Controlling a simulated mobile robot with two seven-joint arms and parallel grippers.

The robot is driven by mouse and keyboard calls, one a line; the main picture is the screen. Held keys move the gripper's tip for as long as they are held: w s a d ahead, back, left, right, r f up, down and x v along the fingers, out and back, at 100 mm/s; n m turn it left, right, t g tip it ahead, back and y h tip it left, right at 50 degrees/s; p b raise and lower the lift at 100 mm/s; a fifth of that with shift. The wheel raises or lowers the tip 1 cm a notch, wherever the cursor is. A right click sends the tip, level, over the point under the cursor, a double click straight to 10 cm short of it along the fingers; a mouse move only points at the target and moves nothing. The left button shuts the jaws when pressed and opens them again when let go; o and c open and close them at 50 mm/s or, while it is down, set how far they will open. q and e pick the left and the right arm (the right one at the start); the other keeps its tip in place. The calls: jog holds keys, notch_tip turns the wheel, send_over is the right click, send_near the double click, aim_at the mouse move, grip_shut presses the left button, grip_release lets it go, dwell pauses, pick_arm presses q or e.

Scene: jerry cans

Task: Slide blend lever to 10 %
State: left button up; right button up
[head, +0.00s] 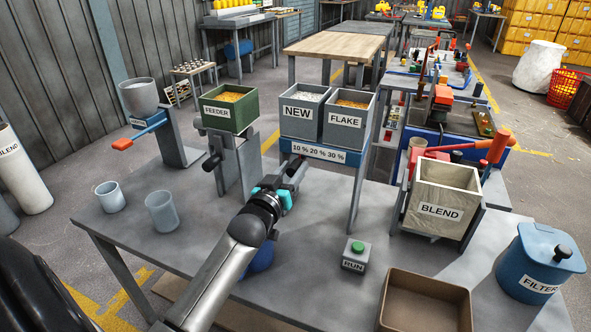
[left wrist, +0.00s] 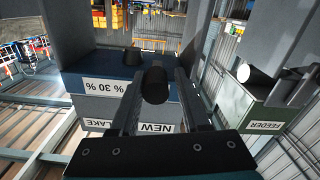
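The blue blend scale (head: 318,153), marked 10 %, 20 % and 30 %, is under the NEW bin (head: 303,113) and FLAKE bin (head: 347,120). My left gripper (head: 294,170) reaches up to the scale's left end in the head view. In the left wrist view the scale (left wrist: 85,87) appears upside down, with 30 % readable. A black cylindrical knob (left wrist: 155,85) stands between the fingers of my left gripper (left wrist: 157,80), with gaps showing at its sides. The fingers are apart. The lever's exact setting is hidden. My right gripper is not in view.

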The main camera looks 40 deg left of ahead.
pick_arm(q)
jog(key=o, duration=0.3)
jog(key=shift+s+d, duration=0.15)
jog(key=shift+s, duration=0.35)
jog(key=shift+p+v, duration=1)
jog(key=shift+v, duration=2.25)
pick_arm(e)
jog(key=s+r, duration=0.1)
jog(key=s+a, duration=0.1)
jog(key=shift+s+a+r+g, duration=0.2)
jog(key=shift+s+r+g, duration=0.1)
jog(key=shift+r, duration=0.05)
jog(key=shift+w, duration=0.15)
